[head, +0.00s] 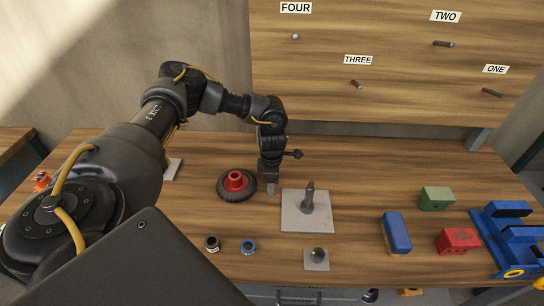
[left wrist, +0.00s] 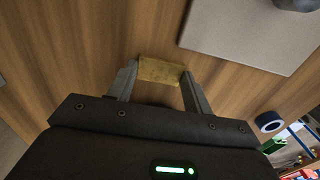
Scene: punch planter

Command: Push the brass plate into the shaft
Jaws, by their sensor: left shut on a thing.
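My left gripper (head: 270,186) points down over the wooden table, just left of a square grey base plate. In the left wrist view its two fingers (left wrist: 158,85) are shut on a small brass plate (left wrist: 160,71), held between the fingertips. The brass plate cannot be made out in the head view. An upright grey shaft (head: 309,190) stands on the base plate (head: 295,220). The base plate also shows in the left wrist view (left wrist: 240,38), with the dark foot of the shaft at its top edge. The brass plate is apart from the shaft. My right gripper is not in view.
A black wheel with a red hub (head: 236,184) lies left of the gripper. A black ring (head: 212,244), a blue ring (head: 248,247) and a small grey plate (head: 316,265) lie in front. Blue (head: 397,233), red (head: 458,240) and green (head: 437,198) blocks and a blue vise (head: 505,235) stand right.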

